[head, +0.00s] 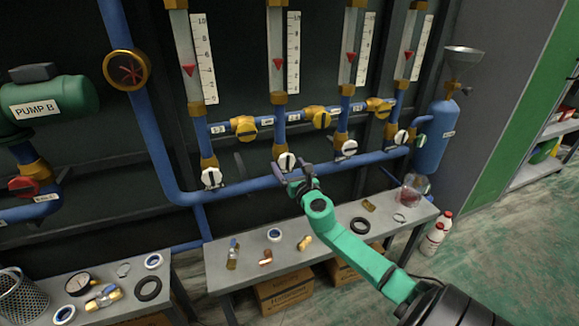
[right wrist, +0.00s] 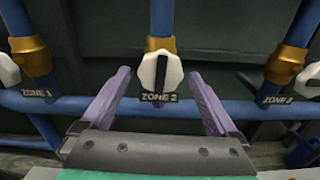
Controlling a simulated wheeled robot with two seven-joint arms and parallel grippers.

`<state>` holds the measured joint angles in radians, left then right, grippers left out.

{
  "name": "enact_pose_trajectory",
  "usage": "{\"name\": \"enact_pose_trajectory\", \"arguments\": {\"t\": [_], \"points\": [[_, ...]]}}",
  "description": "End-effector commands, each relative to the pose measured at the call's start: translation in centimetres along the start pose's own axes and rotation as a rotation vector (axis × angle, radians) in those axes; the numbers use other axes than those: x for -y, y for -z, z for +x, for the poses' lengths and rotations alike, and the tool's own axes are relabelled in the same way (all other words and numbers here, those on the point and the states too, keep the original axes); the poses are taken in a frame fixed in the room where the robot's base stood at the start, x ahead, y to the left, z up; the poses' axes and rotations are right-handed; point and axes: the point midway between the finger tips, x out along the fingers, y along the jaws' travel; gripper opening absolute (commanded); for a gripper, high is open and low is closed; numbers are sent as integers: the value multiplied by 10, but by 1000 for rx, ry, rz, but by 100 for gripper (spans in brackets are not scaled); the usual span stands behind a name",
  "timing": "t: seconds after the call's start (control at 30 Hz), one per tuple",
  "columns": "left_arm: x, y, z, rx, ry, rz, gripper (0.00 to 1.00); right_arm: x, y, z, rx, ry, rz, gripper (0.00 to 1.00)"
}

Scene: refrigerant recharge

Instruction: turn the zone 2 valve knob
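The zone 2 valve knob (right wrist: 160,72) is white with a black bar standing upright across its face. It sits on a brass fitting on a vertical blue pipe, above a label reading "ZONE 2" (right wrist: 159,97). It also shows in the head view (head: 287,161). My right gripper (right wrist: 160,85) is open, its two purple fingers on either side of the knob and apart from it in the picture. In the head view my right gripper (head: 293,172) is just below and in front of the knob. My left gripper is not in view.
The zone 1 knob (right wrist: 8,70) and zone 3 knob (right wrist: 308,78) stand to either side. A horizontal blue pipe (right wrist: 75,106) runs below the knobs. A grey bench (head: 330,232) with loose parts stands below, and a blue tank (head: 432,140) stands at right.

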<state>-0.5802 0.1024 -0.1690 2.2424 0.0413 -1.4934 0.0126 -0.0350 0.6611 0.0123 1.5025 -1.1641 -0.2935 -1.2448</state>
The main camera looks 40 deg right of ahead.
Motion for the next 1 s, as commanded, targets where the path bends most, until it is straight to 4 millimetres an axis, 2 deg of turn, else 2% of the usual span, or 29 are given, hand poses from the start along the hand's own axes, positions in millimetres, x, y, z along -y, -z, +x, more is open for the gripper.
{"name": "enact_pose_trajectory", "arguments": {"t": [0.13, 0.53, 0.63, 1.0], "points": [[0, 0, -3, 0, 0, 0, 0, 0, -1, -7, 0, 0, 2, 95], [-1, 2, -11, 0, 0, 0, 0, 0, -1, -65, 1, 0, 4, 95], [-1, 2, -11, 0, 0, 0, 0, 1, -2, -70, 3, 2, 5, 95], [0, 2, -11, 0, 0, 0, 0, 0, -2, -70, 3, 1, 4, 95]]}}
